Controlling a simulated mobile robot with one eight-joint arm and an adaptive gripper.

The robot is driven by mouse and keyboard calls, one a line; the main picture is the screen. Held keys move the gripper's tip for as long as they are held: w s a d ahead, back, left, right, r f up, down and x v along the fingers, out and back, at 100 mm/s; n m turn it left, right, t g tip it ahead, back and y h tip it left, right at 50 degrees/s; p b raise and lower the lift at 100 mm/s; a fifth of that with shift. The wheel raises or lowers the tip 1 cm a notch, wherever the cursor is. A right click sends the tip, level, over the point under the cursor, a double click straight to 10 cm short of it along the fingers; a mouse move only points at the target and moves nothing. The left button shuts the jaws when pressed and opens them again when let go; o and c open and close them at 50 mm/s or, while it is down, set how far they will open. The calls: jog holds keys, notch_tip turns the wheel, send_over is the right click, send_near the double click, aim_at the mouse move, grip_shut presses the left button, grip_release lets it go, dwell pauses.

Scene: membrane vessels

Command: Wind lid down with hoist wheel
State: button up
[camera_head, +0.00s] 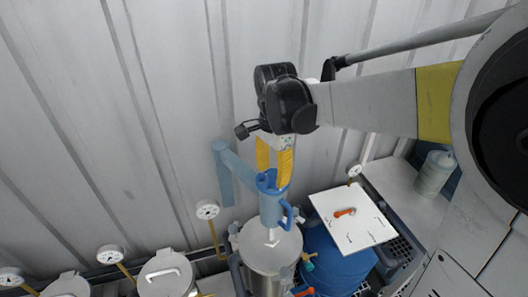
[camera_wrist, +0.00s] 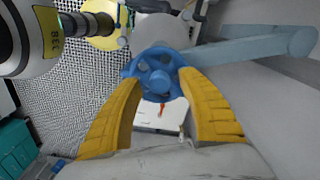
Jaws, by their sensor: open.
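The blue hoist (camera_head: 270,207) hangs at the end of a pale blue wall arm (camera_head: 236,172), above a steel vessel (camera_head: 268,284). The pale round lid (camera_head: 262,251) is under the hoist, at the vessel's top; I cannot tell whether a gap lies between them. The blue spoked hoist wheel (camera_wrist: 158,73) shows clearly in the wrist view. My gripper (camera_head: 276,180) points down at the hoist's top. Its yellow fingers are open, one on each side of the wheel in the wrist view (camera_wrist: 160,84). Contact with the rim cannot be made out.
Several lidded vessels (camera_head: 166,274) with gauges (camera_head: 207,209) stand along the corrugated wall at left. A blue drum (camera_head: 335,268) under a white board (camera_head: 352,218) with an orange handle stands close at right. The wall is close behind the hoist.

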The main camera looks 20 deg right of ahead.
aim_at(273, 173)
notch_tip(273, 173, up, 12)
jog(key=shift+f, duration=0.2)
